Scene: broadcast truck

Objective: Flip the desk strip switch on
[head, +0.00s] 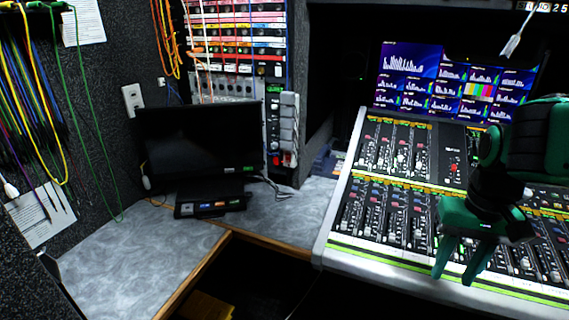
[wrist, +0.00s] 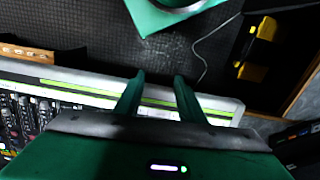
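A low black box (head: 210,205) with a row of small coloured rectangles on its front lies on the grey desk below a dark monitor. It may be the desk strip; its switch position is too small to tell. A pale upright strip (head: 288,130) with red parts at its foot stands right of the monitor. My gripper (head: 453,281) is over the front of the mixing console at the right, well away from both. Its two green fingers point down, apart and empty. They also show in the wrist view (wrist: 156,77), over the console's front edge.
The mixing console (head: 342,255) fills the right side. The grey desk (head: 130,265) has clear room at left, with a wooden edge and a dark gap in front. The monitor (head: 200,145) stands at the back. Cables hang on the left wall. Yellow items (wrist: 262,30) lie low.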

